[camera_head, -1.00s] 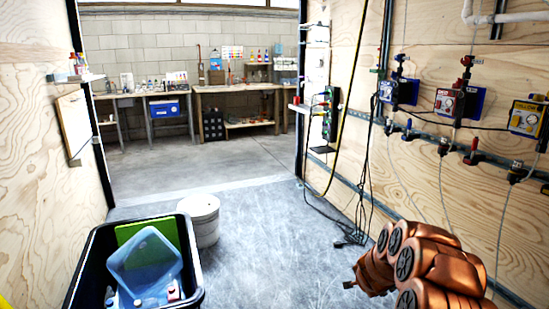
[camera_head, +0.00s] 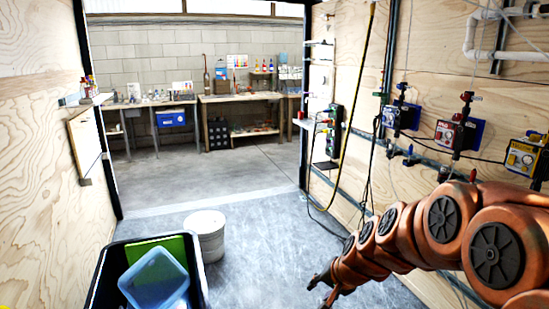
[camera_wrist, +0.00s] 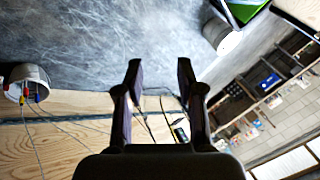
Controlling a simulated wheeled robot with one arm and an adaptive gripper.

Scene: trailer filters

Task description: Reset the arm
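My copper-coloured arm reaches in from the right of the head view, and my gripper (camera_head: 324,285) is at its far end, low over the grey floor. In the wrist view my gripper (camera_wrist: 158,70) shows two dark fingers spread apart with a clear gap. Nothing is between the fingers. Floor, cables and the lower wall show beyond them.
A black bin (camera_head: 97,285) with a green panel (camera_head: 172,248) and a translucent blue container (camera_head: 155,280) stands front left. A white bucket (camera_head: 208,238) is behind it. Valve boxes (camera_head: 455,133) line the right wall. The middle floor is clear.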

